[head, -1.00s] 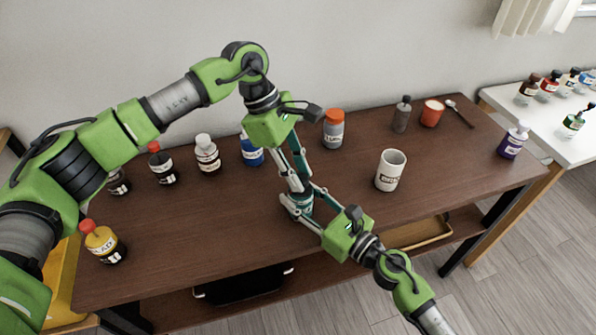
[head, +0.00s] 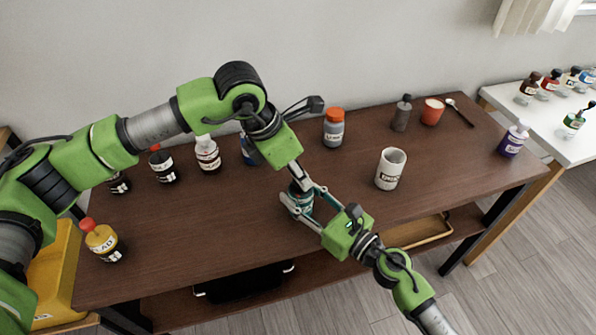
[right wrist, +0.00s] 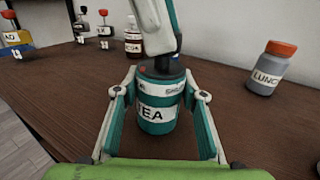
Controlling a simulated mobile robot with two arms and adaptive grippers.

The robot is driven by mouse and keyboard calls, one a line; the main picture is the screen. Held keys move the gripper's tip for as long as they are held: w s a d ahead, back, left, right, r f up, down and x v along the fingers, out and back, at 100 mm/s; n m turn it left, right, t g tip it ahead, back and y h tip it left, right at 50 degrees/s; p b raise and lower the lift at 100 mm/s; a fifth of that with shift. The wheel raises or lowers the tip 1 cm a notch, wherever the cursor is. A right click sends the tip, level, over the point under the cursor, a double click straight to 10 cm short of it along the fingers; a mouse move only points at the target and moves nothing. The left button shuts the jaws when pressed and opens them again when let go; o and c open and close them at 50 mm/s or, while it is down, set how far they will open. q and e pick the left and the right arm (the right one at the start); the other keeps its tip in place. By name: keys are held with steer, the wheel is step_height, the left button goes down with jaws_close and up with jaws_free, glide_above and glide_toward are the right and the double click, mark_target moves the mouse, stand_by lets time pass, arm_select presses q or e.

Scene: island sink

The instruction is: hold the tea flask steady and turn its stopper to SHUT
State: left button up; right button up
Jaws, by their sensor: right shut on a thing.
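The tea flask (head: 300,209) stands upright on the brown table, a small teal container with a white TEA label that shows in the right wrist view (right wrist: 157,114). My right gripper (head: 303,196) is shut around the flask's body, one finger on each side. The dark stopper (right wrist: 163,68) is on top, largely hidden by my left gripper (head: 300,180), which reaches down onto it from above. A red mark shows beside the stopper on the flask's top. Whether the left fingers are closed on the stopper is hidden. The stopper's turn position cannot be read.
A white mug (head: 390,169) stands right of the flask. An orange-capped grey jar (head: 333,130), a dark grey bottle (head: 401,115) and a red cup (head: 432,112) stand behind. Several bottles line the left back, and a yellow one (head: 103,243) stands at front left. Table around the flask is clear.

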arm_select(q)
steer(key=n+t+y, duration=0.1)
steer(key=n, duration=0.5)
steer(key=shift+d+t+y, duration=0.1)
steer(key=shift+t+y, duration=0.3)
steer(key=shift+n, duration=0.4)
steer(key=o, duration=1.1)
steer(key=shift+s, duration=0.1)
steer(key=shift+r, duration=0.1)
steer(key=v, duration=1.1)
steer(key=shift+s+r, duration=0.2)
steer(key=shift+r, duration=0.15)
arm_select(e)
steer(key=o, duration=1.3)
